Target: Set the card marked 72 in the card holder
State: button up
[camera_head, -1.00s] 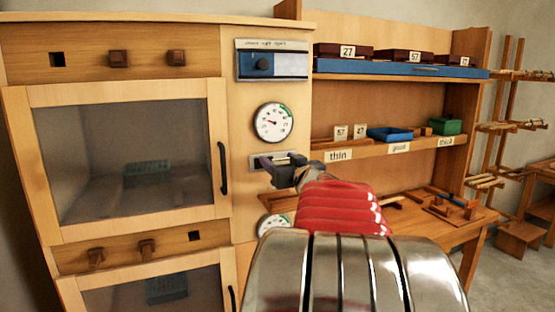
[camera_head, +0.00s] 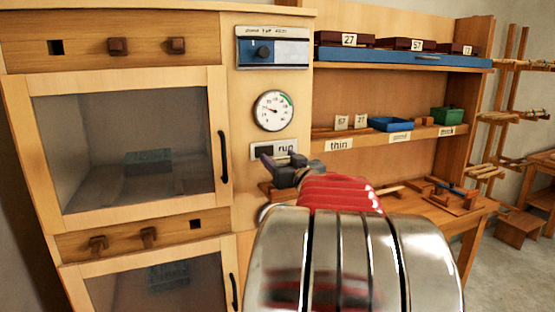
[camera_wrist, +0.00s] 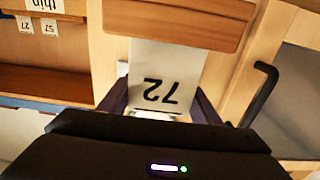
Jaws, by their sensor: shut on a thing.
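The white card marked 72 (camera_wrist: 165,62) is between the fingers of my gripper (camera_wrist: 158,103) in the wrist view, its number upside down in that picture. In the head view my gripper (camera_head: 277,170) is just below a plate reading "run" (camera_head: 287,148), on the panel right of the oven door. I cannot make out the card there. A brown wooden ledge (camera_wrist: 175,22) lies beyond the card's far edge in the wrist view. I cannot tell for sure whether it is the card holder, or whether the card touches it.
A dial (camera_head: 273,111) and a blue switch box (camera_head: 271,48) are above my gripper. The oven door handle (camera_head: 223,162) is close to its left.

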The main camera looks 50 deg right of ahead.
jog(key=shift+f, duration=1.05)
jog(key=shift+c, duration=0.5)
jog(key=shift+f, duration=0.1)
jog(key=o, duration=1.2)
jog(key=v, duration=1.3)
jog(key=shift+s+a, duration=0.15)
jog(key=shift+s, duration=0.25)
jog(key=shift+w, duration=0.1)
